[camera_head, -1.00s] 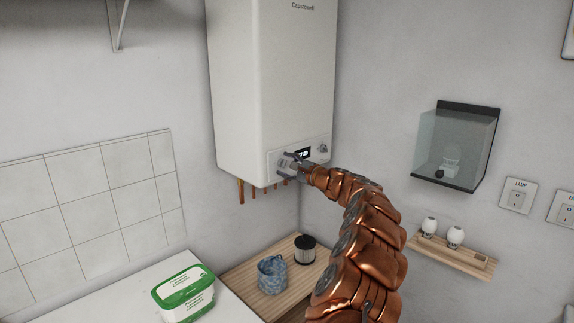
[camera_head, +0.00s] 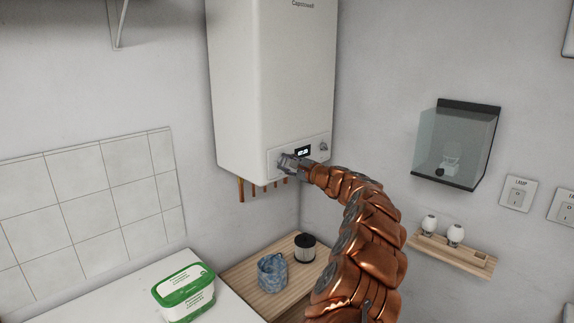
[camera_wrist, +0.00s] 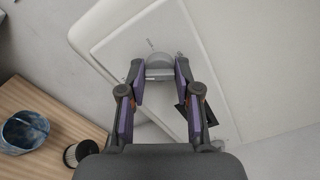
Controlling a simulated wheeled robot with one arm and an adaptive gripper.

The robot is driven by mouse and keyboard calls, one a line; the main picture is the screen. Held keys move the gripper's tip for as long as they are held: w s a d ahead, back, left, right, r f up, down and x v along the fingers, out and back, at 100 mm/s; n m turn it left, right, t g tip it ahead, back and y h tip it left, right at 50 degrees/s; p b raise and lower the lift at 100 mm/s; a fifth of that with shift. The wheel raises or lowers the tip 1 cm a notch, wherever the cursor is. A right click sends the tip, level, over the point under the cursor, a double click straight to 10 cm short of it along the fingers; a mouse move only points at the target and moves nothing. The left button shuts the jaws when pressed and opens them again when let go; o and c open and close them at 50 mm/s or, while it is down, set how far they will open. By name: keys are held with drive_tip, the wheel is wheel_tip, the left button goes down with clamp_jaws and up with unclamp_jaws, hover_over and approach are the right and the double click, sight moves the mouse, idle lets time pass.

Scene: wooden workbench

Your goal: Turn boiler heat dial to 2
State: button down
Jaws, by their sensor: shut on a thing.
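The white boiler (camera_head: 272,85) hangs in the corner, with a control panel (camera_head: 276,165) at its lower front. The panel has a small display (camera_head: 303,152) and a knob (camera_head: 323,147) on its right. My gripper (camera_head: 288,163) is at the panel's left part. In the wrist view, my gripper (camera_wrist: 160,72) is shut on a round grey dial (camera_wrist: 157,61), with a finger on each side of it. A short mark shows on the panel just beyond the dial. No dial number is readable. The gripper hides the dial in the head view.
Copper pipes (camera_head: 254,188) hang under the boiler. Below are a wooden surface (camera_head: 240,277) with a blue woven basket (camera_head: 272,272) and a dark cylinder (camera_head: 305,247), and a green-and-white tub (camera_head: 184,293). A glass case (camera_head: 455,145) and small shelf (camera_head: 455,253) are on the right wall.

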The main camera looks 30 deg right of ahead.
drive_tip(key=shift+f+n+b, duration=0.25)
drive_tip(key=shift+n+b, duration=0.05)
drive_tip(key=shift+b, duration=0.35)
drive_tip(key=shift+f+n+b, duration=0.15)
drive_tip(key=shift+n+b, duration=0.35)
drive_tip(key=shift+b, duration=0.65)
drive_tip(key=n+b, duration=0.2)
drive_tip(key=b, duration=0.2)
drive_tip(key=shift+f, duration=0.1)
drive_tip(key=n+b, duration=0.3)
drive_tip(key=b, duration=0.2)
drive_tip(key=n+b, duration=0.3)
drive_tip(key=shift+n+b, duration=0.3)
drive_tip(key=shift+b, duration=0.1)
drive_tip(key=shift+r+n+b, duration=0.15)
drive_tip(key=shift+n+b, duration=0.35)
drive_tip(key=shift+n, duration=0.4)
drive_tip(key=shift+r+n+b, duration=0.15)
drive_tip(key=shift+n+b, duration=0.35)
drive_tip(key=shift+n, duration=0.4)
